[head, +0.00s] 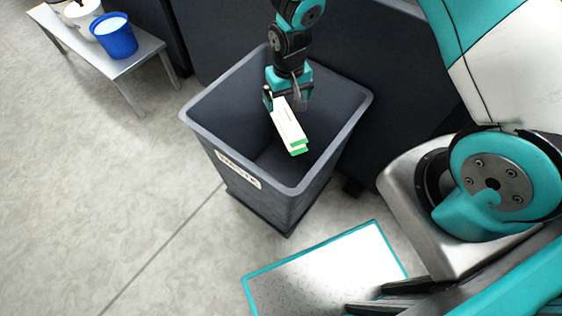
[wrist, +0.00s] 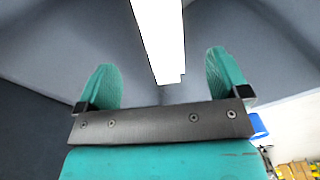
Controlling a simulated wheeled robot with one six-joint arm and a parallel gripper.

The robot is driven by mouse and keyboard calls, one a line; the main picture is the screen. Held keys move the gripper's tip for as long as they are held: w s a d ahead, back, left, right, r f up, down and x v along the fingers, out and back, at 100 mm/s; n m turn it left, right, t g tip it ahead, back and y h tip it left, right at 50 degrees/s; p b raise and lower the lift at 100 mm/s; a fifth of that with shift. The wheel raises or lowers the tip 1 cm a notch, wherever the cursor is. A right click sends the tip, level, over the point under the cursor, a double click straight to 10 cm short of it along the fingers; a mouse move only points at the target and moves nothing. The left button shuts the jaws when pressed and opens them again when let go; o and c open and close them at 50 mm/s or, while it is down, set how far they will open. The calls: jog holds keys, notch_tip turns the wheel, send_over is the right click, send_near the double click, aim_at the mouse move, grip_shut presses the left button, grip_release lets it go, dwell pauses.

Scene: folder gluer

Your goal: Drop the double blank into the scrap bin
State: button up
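The double blank (head: 288,125) is a slim white piece with green at its lower end, seemingly two layers. In the head view it hangs tilted just below my gripper (head: 285,98), over the mouth of the scrap bin (head: 231,157). The bin is dark grey, with a white label on its front. In the wrist view my gripper (wrist: 162,62) has its two teal fingers wide apart. The white blank (wrist: 160,35) shows between them with a clear gap on each side, so no grip shows. I cannot tell whether it is falling.
A low metal bench (head: 133,68) at the upper left carries a blue bucket (head: 115,37) and white containers. A dark panel stands behind the bin. A teal-edged plate (head: 325,270) lies in front. The floor left of the bin is clear.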

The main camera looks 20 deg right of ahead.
notch_tip(320, 180, up, 18)
jog(key=p, duration=0.2)
jog(key=shift+f+p, duration=0.25)
jog(key=shift+p, duration=0.15)
dwell(0.4)
